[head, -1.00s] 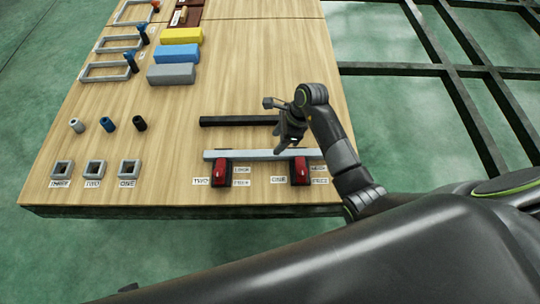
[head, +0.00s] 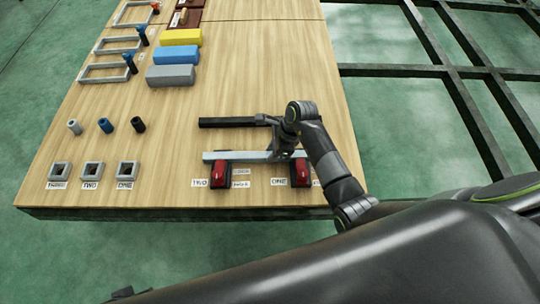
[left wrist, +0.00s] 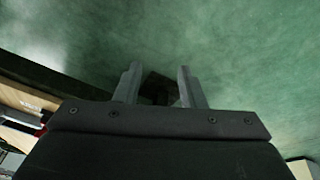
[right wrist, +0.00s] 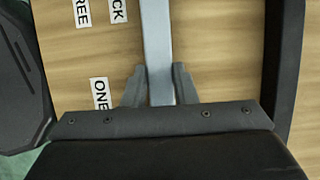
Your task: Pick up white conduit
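The white conduit (head: 233,156) is a long pale square bar lying across the front part of the wooden table, behind two red and black blocks (head: 220,174). My right gripper (head: 285,152) is down at its right part. In the right wrist view the white conduit (right wrist: 157,40) runs between the fingers of my right gripper (right wrist: 160,75), which sit flush against both its sides. The conduit's right part is partly hidden by the gripper in the head view. My left gripper (left wrist: 158,75) is open and empty over green floor, beside the table edge.
A black bar (head: 225,122) lies parallel behind the white conduit. Square grey pieces (head: 92,170) and small cylinders (head: 106,125) stand at the left. Yellow, blue and grey blocks (head: 173,55) stand further back. A dark metal frame (head: 450,72) lies right of the table.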

